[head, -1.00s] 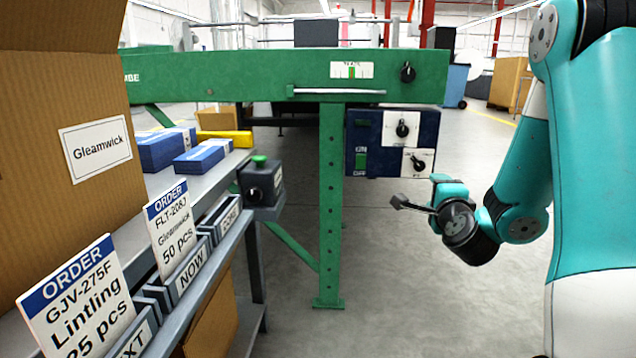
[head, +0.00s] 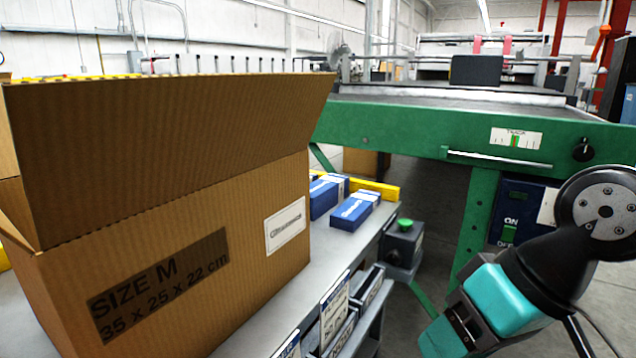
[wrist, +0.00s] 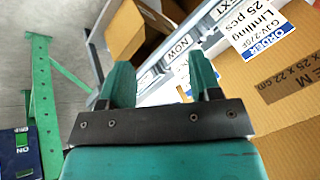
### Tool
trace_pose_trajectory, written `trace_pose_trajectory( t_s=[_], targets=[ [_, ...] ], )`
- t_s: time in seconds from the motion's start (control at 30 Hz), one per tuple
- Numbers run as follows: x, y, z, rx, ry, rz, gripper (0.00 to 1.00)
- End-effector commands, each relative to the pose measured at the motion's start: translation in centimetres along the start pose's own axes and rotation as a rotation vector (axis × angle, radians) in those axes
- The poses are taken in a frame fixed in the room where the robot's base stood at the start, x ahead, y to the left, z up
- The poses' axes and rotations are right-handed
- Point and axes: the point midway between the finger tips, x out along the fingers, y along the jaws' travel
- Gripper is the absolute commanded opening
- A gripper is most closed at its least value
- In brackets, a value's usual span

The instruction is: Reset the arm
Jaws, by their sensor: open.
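My gripper (head: 445,335) is at the lower right of the head view, in front of the green machine (head: 420,130) and right of the table's end. It points down and to the left. In the wrist view my gripper (wrist: 162,75) shows two teal fingers spread apart with nothing between them. The fingers are seen over the order cards and the table edge; I cannot tell how far above them they are.
A large open carton (head: 180,270) stands on the grey table (head: 275,315). Blue packs (head: 355,210) lie behind it. A control box with a green button (head: 404,240) sits at the table's end. An order card (wrist: 260,30) shows in the wrist view.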

Motion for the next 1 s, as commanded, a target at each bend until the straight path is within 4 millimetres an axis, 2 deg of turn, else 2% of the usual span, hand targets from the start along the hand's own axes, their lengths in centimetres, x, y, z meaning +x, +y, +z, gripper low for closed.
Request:
trace_pose_trajectory(
  t_s=[0.03, 0.1, 0.13, 0.47, 1.0],
  targets=[
    [-1.7, -1.6, 1.3, -0.092, -0.072, 0.006, 0.58],
    [-3.4, -2.9, 3.4, -0.211, -0.177, 0.016, 0.58],
    [-4.3, -3.2, 3.6, -0.228, -0.200, 0.019, 0.58],
    [-13.3, -6.7, 0.0, -0.205, -0.191, 0.018, 0.58],
    [-31.1, -14.0, -6.4, -0.203, -0.190, 0.018, 0.58]
  ],
)
